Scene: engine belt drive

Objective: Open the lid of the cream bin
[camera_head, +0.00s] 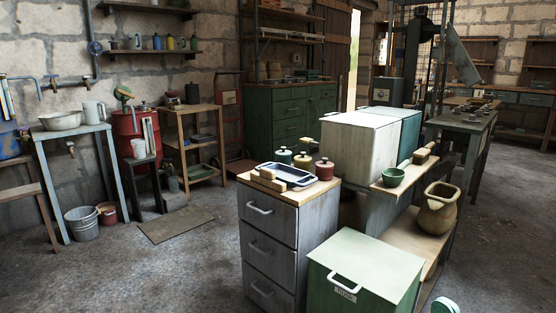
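The cream bin (358,150) is a large pale box right of the middle of the view. It stands behind the grey drawer cabinet (268,235) on a wooden-topped bench. Its flat top (360,118) looks shut, and I cannot make out a handle on it. A teal bin (410,133) of similar height stands against its right side. Neither of my grippers is in view.
A tray (287,174), wooden blocks and small lidded pots (324,168) sit on the drawer cabinet. A green bowl (393,176) and a clay jug (437,210) are right of the cream bin. A green handled box (365,272) stands in front.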

